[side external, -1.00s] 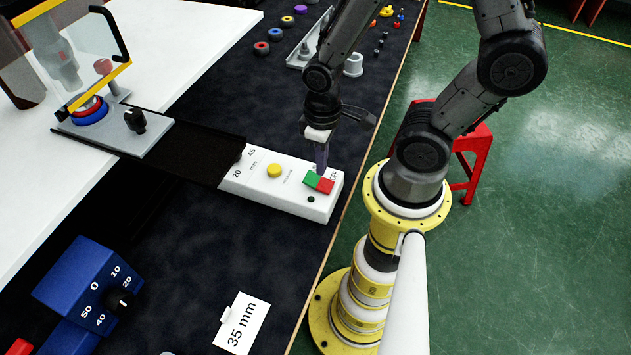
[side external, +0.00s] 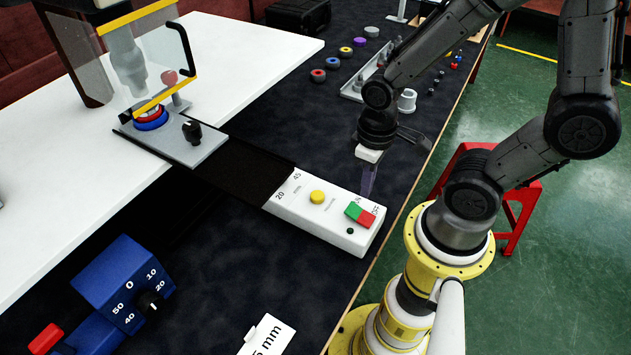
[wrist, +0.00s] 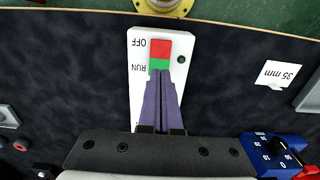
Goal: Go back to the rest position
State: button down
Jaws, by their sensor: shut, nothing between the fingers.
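My gripper (side external: 367,194) is shut and empty, its dark purple fingers pointing down over the white control box (side external: 290,211). The fingertips are close to the green RUN half (side external: 353,209) of the green and red switch. In the wrist view, the shut fingers (wrist: 161,76) reach up to the green part (wrist: 160,64), with the red OFF part (wrist: 160,47) beyond. I cannot tell whether the tips touch the switch. The box also has a yellow button (side external: 317,197).
A blue dial unit (side external: 118,272) stands at the lower left, near a white "mm" card (side external: 270,336). A clear-shielded machine (side external: 165,75) stands at the upper left. A grey tray (side external: 353,88), a cup (side external: 407,100) and several rings lie behind. A red stool (side external: 518,205) stands right.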

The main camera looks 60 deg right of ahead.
notch_tip(320, 180, up, 18)
jog(key=s+t, duration=0.1)
jog(key=t, duration=0.4)
jog(key=shift+s+a+t, duration=0.25)
jog(key=shift+s+t, duration=0.15)
